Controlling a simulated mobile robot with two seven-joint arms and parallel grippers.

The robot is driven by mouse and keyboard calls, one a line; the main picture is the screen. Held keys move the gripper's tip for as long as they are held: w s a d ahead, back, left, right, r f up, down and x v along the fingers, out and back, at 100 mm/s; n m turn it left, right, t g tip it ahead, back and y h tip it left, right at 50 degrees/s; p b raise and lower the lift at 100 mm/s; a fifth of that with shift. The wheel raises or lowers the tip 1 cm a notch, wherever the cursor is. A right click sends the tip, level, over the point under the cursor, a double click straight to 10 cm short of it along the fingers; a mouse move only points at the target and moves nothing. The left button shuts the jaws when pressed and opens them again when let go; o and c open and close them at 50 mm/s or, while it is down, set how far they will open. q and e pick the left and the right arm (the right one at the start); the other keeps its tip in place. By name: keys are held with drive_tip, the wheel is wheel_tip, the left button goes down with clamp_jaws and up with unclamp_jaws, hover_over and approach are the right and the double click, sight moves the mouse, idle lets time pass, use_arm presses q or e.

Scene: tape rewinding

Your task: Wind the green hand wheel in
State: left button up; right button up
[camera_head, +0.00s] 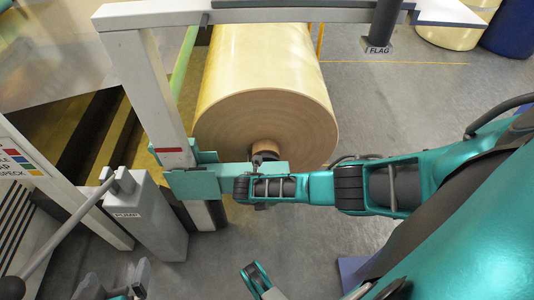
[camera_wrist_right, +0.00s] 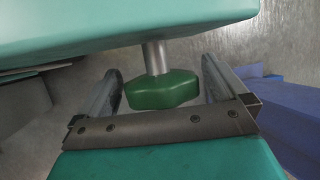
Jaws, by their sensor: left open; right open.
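The green hand wheel (camera_wrist_right: 162,91) is a lobed knob on a short silver shaft (camera_wrist_right: 157,57), which comes out of a teal block (camera_wrist_right: 120,25) in the right wrist view. My right gripper (camera_wrist_right: 160,68) is open, one finger on each side of the wheel, with only narrow gaps. I cannot tell whether either finger touches it. In the head view my right arm reaches in from the right to the teal bracket (camera_head: 190,184); the wheel and the right fingers are hidden there. My left gripper (camera_head: 115,284) is open and empty at the bottom left.
A large tan roll (camera_head: 265,85) sits on a core just beyond the bracket. A grey frame post (camera_head: 150,90) rises beside it. A grey pump box (camera_head: 150,215) with a lever (camera_head: 75,225) stands at the left. Open grey floor (camera_head: 400,100) lies right of the roll.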

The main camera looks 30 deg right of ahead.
drive_tip(key=shift+c, duration=0.3)
drive_tip(key=c, duration=0.8)
drive_tip(key=shift+r, duration=0.1)
